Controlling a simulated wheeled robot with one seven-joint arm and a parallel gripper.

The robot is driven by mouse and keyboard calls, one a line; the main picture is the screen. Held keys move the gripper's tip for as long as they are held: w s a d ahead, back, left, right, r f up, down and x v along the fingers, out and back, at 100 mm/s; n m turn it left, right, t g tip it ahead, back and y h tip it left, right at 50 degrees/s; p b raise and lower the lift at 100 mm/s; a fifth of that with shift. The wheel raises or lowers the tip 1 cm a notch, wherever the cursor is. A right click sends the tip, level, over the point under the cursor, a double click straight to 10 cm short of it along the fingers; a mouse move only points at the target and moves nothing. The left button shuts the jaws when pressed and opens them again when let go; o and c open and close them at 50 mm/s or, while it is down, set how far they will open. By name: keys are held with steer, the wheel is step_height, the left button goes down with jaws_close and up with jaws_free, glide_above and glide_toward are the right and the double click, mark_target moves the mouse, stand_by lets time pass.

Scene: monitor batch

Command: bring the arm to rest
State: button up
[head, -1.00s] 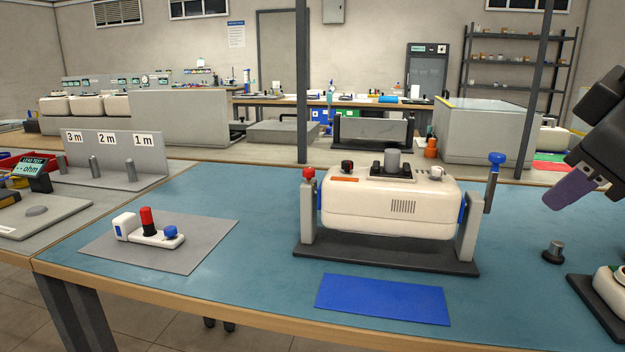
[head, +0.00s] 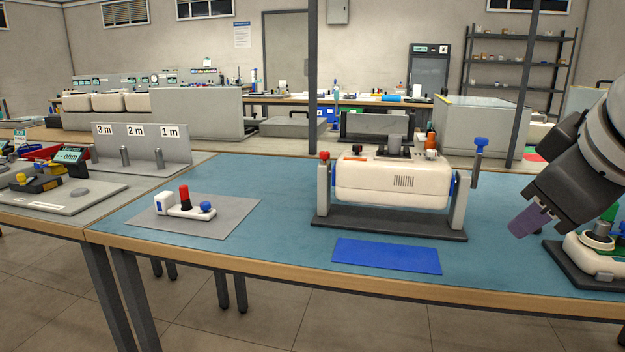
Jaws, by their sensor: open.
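My gripper (head: 528,222) is at the right of the head view, over the right part of the blue-topped bench. It is a dark wrist with purplish finger tips pointing down and left. The jaws are open, and nothing shows held between them. The gripper is right of the cream monitor (head: 392,183), which sits in a grey cradle (head: 390,222), and stands apart from it in the picture. My arm, dark with a grey section, runs out of the right edge of the view and partly covers a second cream device (head: 590,258) on a dark base.
A blue mat (head: 386,256) lies bare at the bench's front. A small device with red and blue knobs (head: 184,206) sits on a grey mat at left. A grey stand marked 1 m to 3 m (head: 150,152) is behind it. Bench between them is clear.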

steer(key=a+f+m+g, duration=0.1)
steer(key=a+f, duration=0.2)
steer(key=f, duration=0.6)
steer(key=a+f+m+y, duration=0.1)
steer(key=a+f+m, duration=0.1)
steer(key=f, duration=0.8)
steer(key=a+f+m+g, duration=0.1)
steer(key=a+f, duration=0.4)
steer(key=f, duration=0.5)
steer(key=shift+s+f+m+g+y, duration=0.15)
steer(key=shift+s+m+g+y, duration=0.15)
steer(key=shift+s+m+y, duration=0.25)
